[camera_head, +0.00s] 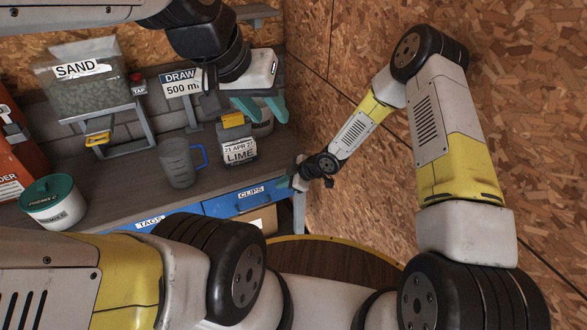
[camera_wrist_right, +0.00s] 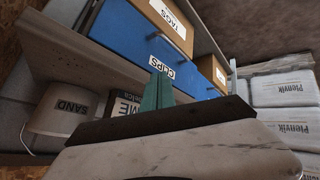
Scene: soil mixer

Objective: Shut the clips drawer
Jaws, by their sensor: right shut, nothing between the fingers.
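The clips drawer (camera_head: 226,205) has a blue front with a white CLIPS label, under the right part of the bench top. In the right wrist view, its blue front (camera_wrist_right: 118,32) and tilted CLIPS label show just beyond my fingertips. How far it stands out is hard to tell. My right gripper (camera_head: 283,181) is at the right end of the drawer front. Its teal fingers (camera_wrist_right: 158,90) are shut and empty, pointing at the front near the label; I cannot tell if they touch it. My left gripper (camera_head: 262,106) is open and empty above the bench, near the lime container.
On the bench stand a lime container (camera_head: 238,146), a grey jug (camera_head: 178,163) with a blue handle and a green-lidded tub (camera_head: 53,205). A sand hopper (camera_head: 85,85) is behind. The blue tags drawer (camera_head: 183,217) is left of the clips drawer. Cardboard boxes (camera_head: 262,220) sit below.

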